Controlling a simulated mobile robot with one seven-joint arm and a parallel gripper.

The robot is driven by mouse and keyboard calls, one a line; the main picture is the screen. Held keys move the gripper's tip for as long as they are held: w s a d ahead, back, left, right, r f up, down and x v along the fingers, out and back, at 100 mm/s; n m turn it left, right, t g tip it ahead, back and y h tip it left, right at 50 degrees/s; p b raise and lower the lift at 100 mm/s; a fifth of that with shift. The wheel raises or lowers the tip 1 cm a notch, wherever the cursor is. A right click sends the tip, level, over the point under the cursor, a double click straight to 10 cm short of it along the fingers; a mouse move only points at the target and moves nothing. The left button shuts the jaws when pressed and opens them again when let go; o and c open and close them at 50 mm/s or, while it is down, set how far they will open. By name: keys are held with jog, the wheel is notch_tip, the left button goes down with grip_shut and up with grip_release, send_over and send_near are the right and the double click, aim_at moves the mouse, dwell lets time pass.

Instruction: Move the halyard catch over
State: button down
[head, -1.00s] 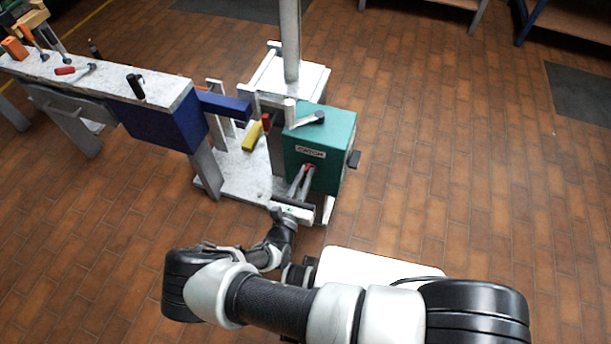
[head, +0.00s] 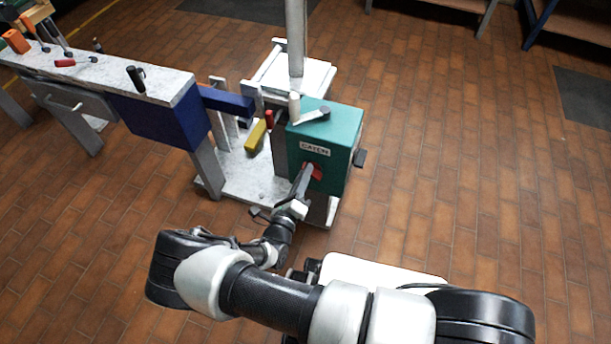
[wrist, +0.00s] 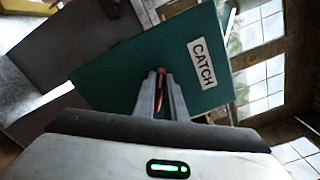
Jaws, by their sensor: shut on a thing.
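The halyard catch is a red lever (head: 312,171) on the front of a teal box (head: 341,150) labelled CATCH. In the wrist view the red catch (wrist: 160,84) shows as a thin strip between the fingers, in front of the teal face (wrist: 120,85). My gripper (head: 304,178) reaches up to the box front and is shut on the red catch. Its two grey fingers also show in the wrist view (wrist: 161,95), and the label there appears steeply tilted. The fingers hide part of the catch.
A mast (head: 296,40) rises behind. A workbench (head: 150,85) with tools stands left. The tiled floor at right is clear.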

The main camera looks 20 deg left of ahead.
jog(key=shift+a+f+n+b, duration=0.1)
jog(key=shift+f+n+b, duration=0.2)
jog(key=shift+n, duration=0.8)
jog(key=shift+f+n+b, duration=0.1)
jog(key=shift+n+b, duration=0.35)
jog(key=shift+n, duration=0.65)
jog(key=shift+a+f+n+b, duration=0.15)
jog(key=shift+n+b, duration=0.2)
jog(key=shift+n, duration=0.75)
jog(key=shift+d, duration=0.1)
jog(key=c, duration=1.8)
grip_release()
jog(key=s+a+p, duration=0.1)
jog(key=s+p, duration=0.1)
jog(key=s, duration=1.5)
jog(key=shift+s+a, duration=0.2)
